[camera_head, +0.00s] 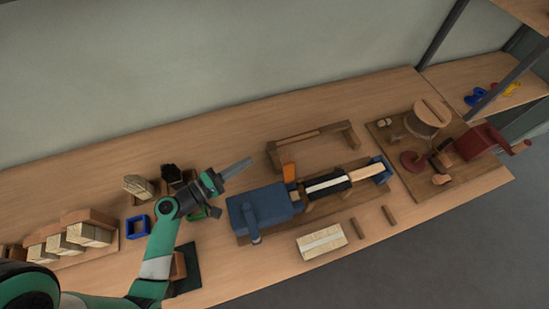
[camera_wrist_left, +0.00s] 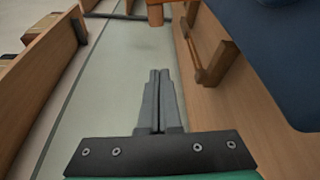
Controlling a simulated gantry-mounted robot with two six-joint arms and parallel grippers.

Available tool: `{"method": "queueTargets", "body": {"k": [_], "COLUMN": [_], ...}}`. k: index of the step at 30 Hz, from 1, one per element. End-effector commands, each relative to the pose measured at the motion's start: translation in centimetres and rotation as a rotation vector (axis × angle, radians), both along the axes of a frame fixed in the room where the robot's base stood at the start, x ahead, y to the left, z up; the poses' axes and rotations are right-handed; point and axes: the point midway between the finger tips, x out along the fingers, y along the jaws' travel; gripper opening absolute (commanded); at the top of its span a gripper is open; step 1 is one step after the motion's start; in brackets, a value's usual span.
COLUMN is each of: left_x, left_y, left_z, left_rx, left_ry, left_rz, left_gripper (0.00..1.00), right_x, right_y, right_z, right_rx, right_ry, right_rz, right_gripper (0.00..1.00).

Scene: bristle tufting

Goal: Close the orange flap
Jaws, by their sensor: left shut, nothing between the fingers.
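The orange flap (camera_head: 289,172) stands upright at the back edge of the blue block (camera_head: 258,207), near its right end, in the head view. My left gripper (camera_head: 237,168) is to the left of the flap, above and behind the blue block, apart from both. Its fingers are together and empty, pointing right. In the left wrist view the shut fingers (camera_wrist_left: 159,76) point away from the camera, and the dark blue block (camera_wrist_left: 285,55) fills the upper right. I cannot make out the flap for certain in that view. My right gripper is not in view.
A wooden bracket (camera_head: 312,134) stands behind the blue block. A black and white roller piece (camera_head: 328,185) lies to its right. A light bristle block (camera_head: 321,242) lies in front. A board with a red device (camera_head: 481,142) is at the right. A small blue frame (camera_head: 138,226) is at the left.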

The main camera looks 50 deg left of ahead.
Motion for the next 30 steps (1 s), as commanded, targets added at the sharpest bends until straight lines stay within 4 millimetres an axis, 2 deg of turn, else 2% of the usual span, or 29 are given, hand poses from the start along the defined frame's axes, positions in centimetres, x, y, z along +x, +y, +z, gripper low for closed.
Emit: {"method": "queueTargets", "body": {"k": [4, 8, 19, 24, 30], "left_x": [0.7, 2.6, 10.5, 9.1, 8.6], "left_y": [-0.1, -0.3, -0.6, -3.3, -4.2], "left_z": [0.1, 0.0, -0.4, 0.2, 0.3], "left_rx": [0.005, 0.007, 0.010, 0.009, 0.009], "left_ry": [-0.002, -0.003, -0.004, 0.001, -0.002], "left_rz": [-0.004, -0.008, -0.007, -0.006, -0.003], "left_gripper": [0.00, 0.00, 0.00, 0.00, 0.00], "right_x": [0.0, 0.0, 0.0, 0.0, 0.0], "right_y": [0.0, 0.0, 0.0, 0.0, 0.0], "right_z": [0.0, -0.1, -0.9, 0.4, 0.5], "right_rx": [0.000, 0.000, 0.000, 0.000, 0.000], "right_ry": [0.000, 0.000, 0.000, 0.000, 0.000], "right_rz": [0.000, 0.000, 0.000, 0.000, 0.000], "right_gripper": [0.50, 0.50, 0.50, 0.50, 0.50]}}
